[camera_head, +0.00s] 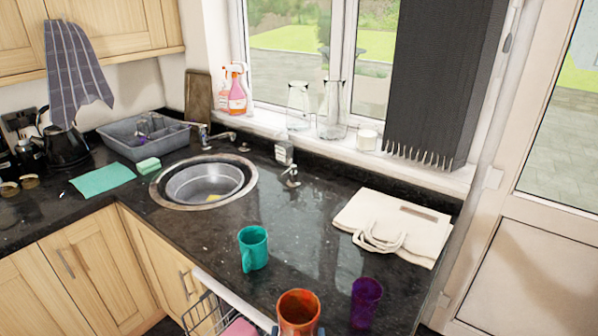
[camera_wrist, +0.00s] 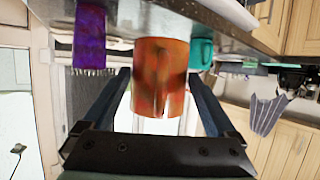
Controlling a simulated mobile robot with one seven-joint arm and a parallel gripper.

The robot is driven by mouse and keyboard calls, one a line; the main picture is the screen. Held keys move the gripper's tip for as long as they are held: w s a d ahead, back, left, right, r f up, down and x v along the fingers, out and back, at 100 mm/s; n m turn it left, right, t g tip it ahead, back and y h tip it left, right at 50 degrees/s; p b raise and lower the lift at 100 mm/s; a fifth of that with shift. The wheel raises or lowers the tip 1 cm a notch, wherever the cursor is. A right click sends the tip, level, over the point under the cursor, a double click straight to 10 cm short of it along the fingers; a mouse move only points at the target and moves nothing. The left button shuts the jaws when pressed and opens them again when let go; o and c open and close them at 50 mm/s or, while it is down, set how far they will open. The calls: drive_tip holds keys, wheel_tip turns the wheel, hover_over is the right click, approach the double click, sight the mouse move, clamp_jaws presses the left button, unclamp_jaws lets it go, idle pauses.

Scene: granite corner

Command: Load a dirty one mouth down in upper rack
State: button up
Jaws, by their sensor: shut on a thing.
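An orange mug (camera_head: 298,314) with dark reddish patches is at the bottom edge of the head view, its mouth up. In the wrist view, which looks upside down, the orange mug (camera_wrist: 160,75) sits between the fingers of my gripper (camera_wrist: 158,85), which is shut on it. I cannot tell whether it touches the counter. A teal mug (camera_head: 253,249) stands upright on the counter to its left, and a purple cup (camera_head: 366,303) to its right. A wire rack (camera_head: 205,316) shows at the bottom left, below the counter edge. Most of the rack is hidden.
A pink item (camera_head: 240,328) lies in or by the rack. A cream cloth bag (camera_head: 392,226) lies on the black counter at right. A round sink (camera_head: 205,183) is at the back left. A grey dish tub (camera_head: 145,136) stands behind it. The central counter is clear.

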drive_tip(key=s+f+m+p, duration=0.2)
drive_tip(key=s+f+m, duration=0.7)
drive_tip(key=s+m, duration=0.2)
drive_tip(key=shift+s+d+y, duration=0.15)
drive_tip(key=shift+s+y, duration=0.25)
drive_tip(key=shift+s, duration=0.35)
drive_tip(key=shift+m, duration=0.3)
drive_tip(key=m+p, duration=0.1)
drive_tip(key=m, duration=1)
drive_tip(key=shift+m, duration=0.4)
